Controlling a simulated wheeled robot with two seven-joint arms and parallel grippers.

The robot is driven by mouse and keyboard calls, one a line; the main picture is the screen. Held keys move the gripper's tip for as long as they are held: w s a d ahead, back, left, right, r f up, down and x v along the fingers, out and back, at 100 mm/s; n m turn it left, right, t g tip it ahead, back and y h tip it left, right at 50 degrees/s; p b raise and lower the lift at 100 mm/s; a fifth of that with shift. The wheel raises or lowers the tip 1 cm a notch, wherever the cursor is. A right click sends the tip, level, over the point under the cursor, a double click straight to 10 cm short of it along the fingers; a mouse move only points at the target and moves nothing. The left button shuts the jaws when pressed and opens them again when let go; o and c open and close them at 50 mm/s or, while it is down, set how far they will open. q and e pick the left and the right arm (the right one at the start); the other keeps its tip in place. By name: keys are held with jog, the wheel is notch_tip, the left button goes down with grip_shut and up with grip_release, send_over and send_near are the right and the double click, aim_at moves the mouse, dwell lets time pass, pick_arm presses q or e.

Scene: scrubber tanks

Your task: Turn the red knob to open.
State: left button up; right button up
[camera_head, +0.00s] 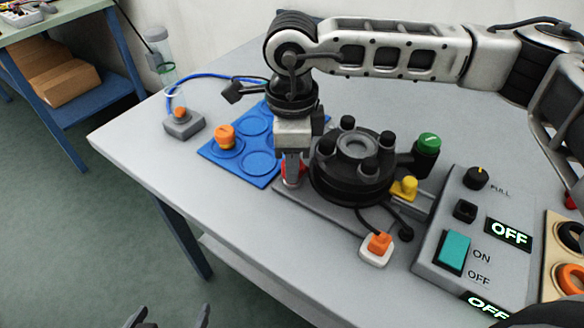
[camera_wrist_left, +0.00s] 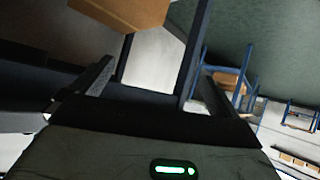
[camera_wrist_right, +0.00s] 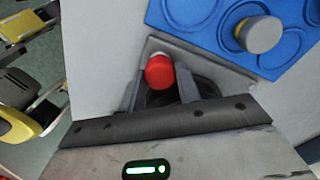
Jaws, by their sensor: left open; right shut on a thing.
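The red knob (camera_wrist_right: 159,72) sits on the left side of the black round device (camera_head: 352,165). In the head view only a sliver of the knob (camera_head: 301,170) shows beside my right gripper (camera_head: 291,178). In the right wrist view the knob is between the fingertips of my right gripper (camera_wrist_right: 163,88), which is shut on it. My left gripper (camera_head: 172,318) is at the bottom edge of the head view, in front of the table and low. It is open and empty in the left wrist view (camera_wrist_left: 150,90).
A blue tray (camera_head: 216,150) with an orange-topped piece (camera_head: 225,136) lies left of the device. A grey box with an orange button (camera_head: 182,122) stands beyond it. A control box (camera_head: 470,245) with OFF displays stands right. A white-based orange connector (camera_head: 377,247) lies in front.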

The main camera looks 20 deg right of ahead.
jog(key=n+b, duration=0.3)
jog(key=shift+f+n, duration=0.15)
jog(key=shift+n, duration=0.15)
jog(key=shift+r+n+b, duration=0.2)
jog(key=shift+n+b, duration=1.05)
jog(key=shift+n, duration=0.45)
jog(key=o, duration=1)
jog(key=shift+c, duration=0.2)
notch_tip(320, 180, up, 16)
jog(key=p, duration=0.1)
